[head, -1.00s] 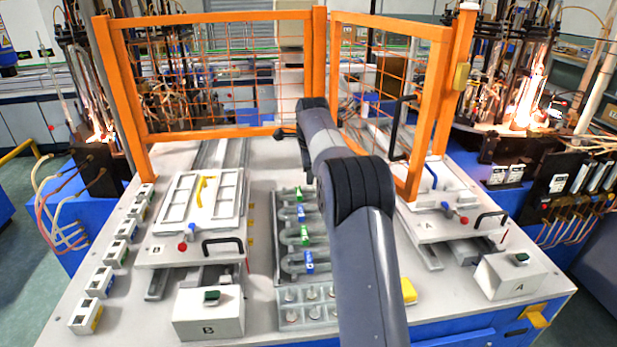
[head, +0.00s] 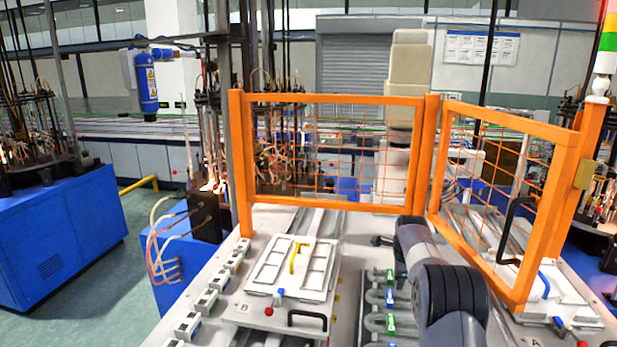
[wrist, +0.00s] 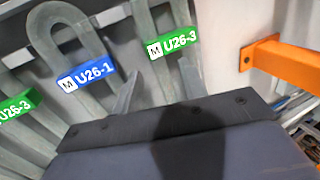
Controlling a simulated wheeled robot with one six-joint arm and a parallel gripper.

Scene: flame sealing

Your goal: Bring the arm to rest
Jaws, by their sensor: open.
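My gripper (wrist: 160,92) shows in the wrist view as two grey pointed fingers standing apart above a dark plate; it is open with nothing between the fingers. In the head view my arm (head: 450,290) rises from the bottom and bends at a dark joint, and the gripper cannot be made out there. Below the gripper are grey U-shaped tubes (wrist: 65,30) with a blue U26-1 label (wrist: 86,77) and green U26-3 labels (wrist: 173,43). The same labelled row of tubes (head: 378,323) shows left of my arm in the head view.
An orange mesh fence (head: 335,203) stands behind the bench, with an angled panel (head: 500,277) close to the right of my arm. A white fixture (head: 270,312) with a black handle (head: 306,320) lies to the left. Floor (head: 95,300) is clear at the far left.

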